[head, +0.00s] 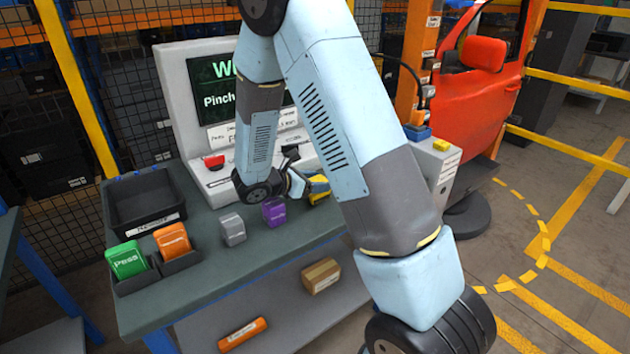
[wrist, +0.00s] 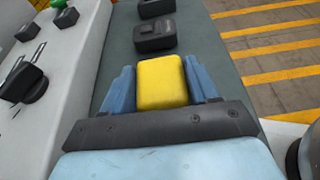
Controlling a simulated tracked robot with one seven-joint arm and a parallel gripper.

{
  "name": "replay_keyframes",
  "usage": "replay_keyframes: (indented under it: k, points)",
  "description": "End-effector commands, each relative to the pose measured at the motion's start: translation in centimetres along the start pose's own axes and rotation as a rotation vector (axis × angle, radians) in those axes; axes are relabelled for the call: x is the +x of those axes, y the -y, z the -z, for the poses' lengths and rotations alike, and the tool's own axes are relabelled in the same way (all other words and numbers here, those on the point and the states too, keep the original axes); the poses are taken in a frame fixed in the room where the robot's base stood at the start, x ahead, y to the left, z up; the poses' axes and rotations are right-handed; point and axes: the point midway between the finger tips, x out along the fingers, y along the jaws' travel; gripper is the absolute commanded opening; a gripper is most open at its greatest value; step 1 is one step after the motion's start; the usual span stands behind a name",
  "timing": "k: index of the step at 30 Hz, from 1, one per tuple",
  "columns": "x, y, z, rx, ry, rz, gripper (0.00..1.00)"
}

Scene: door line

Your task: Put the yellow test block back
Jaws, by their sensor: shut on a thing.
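The yellow test block (wrist: 162,83) sits between the two blue fingers of my gripper (wrist: 158,68) in the wrist view. The fingers are shut on its sides. In the head view my gripper (head: 316,187) is low over the right part of the green-grey bench top (head: 215,275), right of a purple block (head: 273,211). My arm hides part of this area. I cannot tell whether the held block touches the bench.
A grey block (head: 232,229) stands left of the purple one. Orange (head: 172,241) and green (head: 127,260) blocks sit in dark holders near a black tray (head: 145,205). A console with a screen (head: 205,85) stands behind. A red car door (head: 480,85) is at right.

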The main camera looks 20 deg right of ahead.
Motion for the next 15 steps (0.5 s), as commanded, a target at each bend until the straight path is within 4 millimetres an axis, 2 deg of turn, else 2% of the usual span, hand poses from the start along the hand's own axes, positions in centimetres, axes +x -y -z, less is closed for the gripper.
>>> replay_keyframes:
  k: [8, 9, 15]
  points:
    - [0.04, -0.05, 0.42, 0.001, 0.0, -0.001, 0.12]
    - [0.05, -0.03, 0.44, 0.001, 0.0, -0.001, 0.62]
    - [0.05, -0.03, 0.44, 0.001, 0.0, -0.001, 0.81]
